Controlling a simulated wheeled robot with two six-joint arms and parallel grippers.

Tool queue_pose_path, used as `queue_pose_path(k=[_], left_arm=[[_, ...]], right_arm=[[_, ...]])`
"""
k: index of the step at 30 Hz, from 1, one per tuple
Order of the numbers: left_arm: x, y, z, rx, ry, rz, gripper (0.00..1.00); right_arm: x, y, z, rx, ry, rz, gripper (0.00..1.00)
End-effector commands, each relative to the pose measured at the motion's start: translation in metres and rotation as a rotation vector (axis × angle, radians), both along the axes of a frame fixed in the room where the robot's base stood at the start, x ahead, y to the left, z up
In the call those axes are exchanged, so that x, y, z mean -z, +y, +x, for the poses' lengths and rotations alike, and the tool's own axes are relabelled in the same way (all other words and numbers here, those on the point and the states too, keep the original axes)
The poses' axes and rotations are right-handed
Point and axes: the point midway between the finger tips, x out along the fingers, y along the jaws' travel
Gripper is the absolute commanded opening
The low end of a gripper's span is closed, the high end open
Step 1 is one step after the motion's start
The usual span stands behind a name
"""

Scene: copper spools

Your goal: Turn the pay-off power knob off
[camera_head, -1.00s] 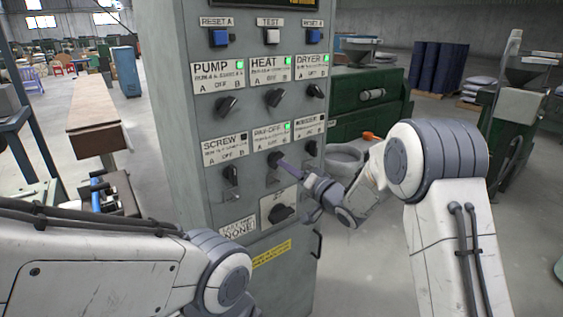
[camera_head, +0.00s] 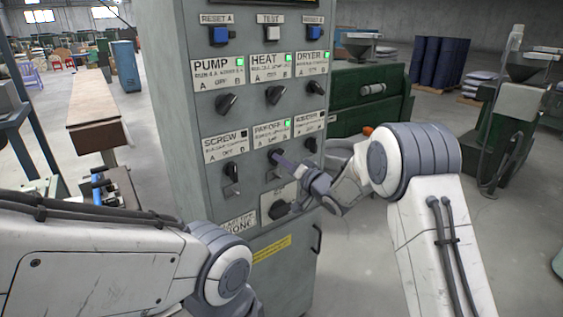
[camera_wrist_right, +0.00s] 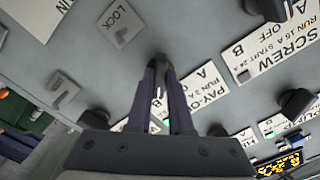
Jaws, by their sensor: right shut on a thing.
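The pay-off power knob (camera_head: 275,155) is a small dark knob under the PAY-OFF label (camera_head: 271,133) on the grey control cabinet. A green lamp (camera_head: 287,122) beside that label is lit. My right gripper (camera_head: 281,160) is shut on the knob, its fingers reaching in from the right. In the right wrist view the fingertips (camera_wrist_right: 159,66) close around the dark knob, next to the PAY-OFF label (camera_wrist_right: 202,92). The fingers cover most of the knob, so I cannot tell where it points. My left gripper is out of view.
The screw knob (camera_head: 232,172) is to the left, and the heat knob (camera_head: 275,95) is above. Lock plates sit below the lower knobs; one shows in the wrist view (camera_wrist_right: 121,22). Another large knob (camera_head: 279,210) is below my right gripper.

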Motion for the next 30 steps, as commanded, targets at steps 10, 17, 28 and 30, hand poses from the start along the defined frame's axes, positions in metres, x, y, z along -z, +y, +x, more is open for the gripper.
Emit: queue_pose_path(k=[10,17,28,30], left_arm=[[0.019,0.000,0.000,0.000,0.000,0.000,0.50],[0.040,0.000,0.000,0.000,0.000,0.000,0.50],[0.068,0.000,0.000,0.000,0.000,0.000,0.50],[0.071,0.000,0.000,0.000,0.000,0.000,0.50]], right_arm=[[0.003,-0.001,0.000,0.002,-0.083,-0.114,0.00],[0.004,-0.002,0.000,0.001,-0.196,-0.268,0.00],[0.004,-0.002,0.000,0.001,-0.363,-0.500,0.00],[0.003,-0.002,0.000,0.001,-0.387,-0.532,0.00]])
